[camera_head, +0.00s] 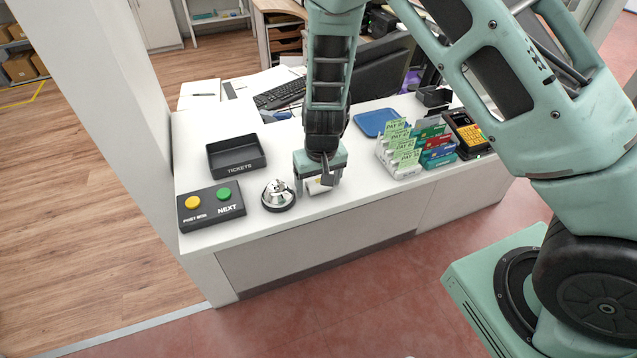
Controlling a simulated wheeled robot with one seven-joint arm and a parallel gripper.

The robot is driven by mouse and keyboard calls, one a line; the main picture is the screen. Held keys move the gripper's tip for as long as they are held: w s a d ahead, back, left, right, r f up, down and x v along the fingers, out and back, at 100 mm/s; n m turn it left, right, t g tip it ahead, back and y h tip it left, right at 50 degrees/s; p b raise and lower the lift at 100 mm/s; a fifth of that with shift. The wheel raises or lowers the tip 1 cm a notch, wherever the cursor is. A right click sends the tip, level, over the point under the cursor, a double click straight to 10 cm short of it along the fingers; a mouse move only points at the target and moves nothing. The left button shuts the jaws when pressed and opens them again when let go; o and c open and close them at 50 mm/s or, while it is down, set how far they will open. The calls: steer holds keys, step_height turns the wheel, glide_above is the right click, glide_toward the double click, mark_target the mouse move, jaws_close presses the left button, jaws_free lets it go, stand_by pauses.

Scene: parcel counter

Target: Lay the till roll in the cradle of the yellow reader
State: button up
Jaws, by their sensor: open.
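My gripper (318,187) is low over the front of the white counter, pointing down, with its fingers apart. A small white roll (316,188), which looks like the till roll, lies on the counter between or just behind the fingers; the gripper hides part of it, and I cannot tell whether they touch. The reader with yellow keys (467,132) stands at the right end of the counter, well to the right of my gripper. Its cradle is too small to make out clearly.
A silver bell (278,195) stands close left of my gripper. Farther left are a button box (211,206) and a black ticket tray (236,156). A leaflet rack (402,158) stands between gripper and reader, with a blue tray (378,122) behind. The counter's front edge (330,211) is near.

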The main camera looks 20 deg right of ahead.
steer(key=c, duration=1.1)
steer(key=shift+r, duration=0.1)
steer(key=shift+c, duration=0.2)
